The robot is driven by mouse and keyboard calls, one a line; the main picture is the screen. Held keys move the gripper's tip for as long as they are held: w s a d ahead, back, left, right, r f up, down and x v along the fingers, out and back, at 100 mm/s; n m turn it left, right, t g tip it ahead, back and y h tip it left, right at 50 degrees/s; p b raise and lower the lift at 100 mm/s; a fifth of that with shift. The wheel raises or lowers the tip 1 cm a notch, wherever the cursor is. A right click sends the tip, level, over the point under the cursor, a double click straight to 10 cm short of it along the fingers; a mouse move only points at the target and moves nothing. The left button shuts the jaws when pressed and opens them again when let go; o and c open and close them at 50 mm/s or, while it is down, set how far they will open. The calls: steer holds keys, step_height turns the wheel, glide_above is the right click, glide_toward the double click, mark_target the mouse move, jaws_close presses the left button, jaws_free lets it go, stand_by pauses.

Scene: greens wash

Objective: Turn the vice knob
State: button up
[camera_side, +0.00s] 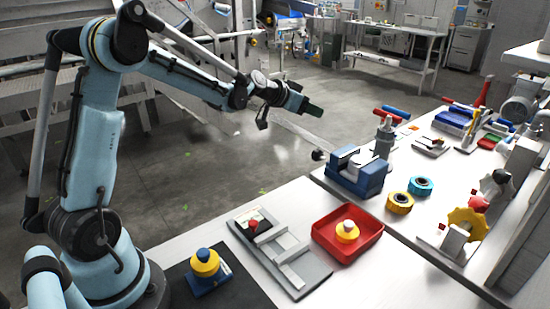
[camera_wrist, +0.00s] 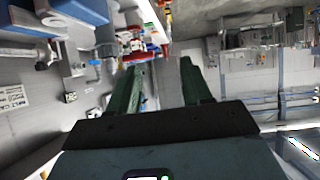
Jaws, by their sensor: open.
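A blue vice (camera_side: 357,176) with grey jaws stands near the back left edge of the right-hand table. A grey upright post (camera_side: 384,137) with a red bar on top stands just behind it. A yellow lobed knob (camera_side: 468,222) sits on a pale block at the right; I cannot tell which part is the vice knob. My gripper (camera_side: 313,108) is in the air, above and to the left of the vice, apart from it. In the wrist view, my gripper (camera_wrist: 160,63) has its two dark green fingers apart, with nothing between them.
A red tray (camera_side: 322,234) holding a yellow piece and a grey fixture plate (camera_side: 305,277) lie on the near table. A yellow ring (camera_side: 400,203) and a blue ring (camera_side: 421,186) lie right of the vice. The air around my gripper is free.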

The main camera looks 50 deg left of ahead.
steer(key=s+t, duration=0.2)
steer(key=s, duration=0.2)
glide_toward(317, 150)
steer(key=shift+n+y, duration=0.3)
steer(key=shift+y, duration=0.1)
steer(key=x, duration=1.2)
steer(key=shift+d, duration=0.2)
steer(key=shift+g, duration=0.3)
jaws_close()
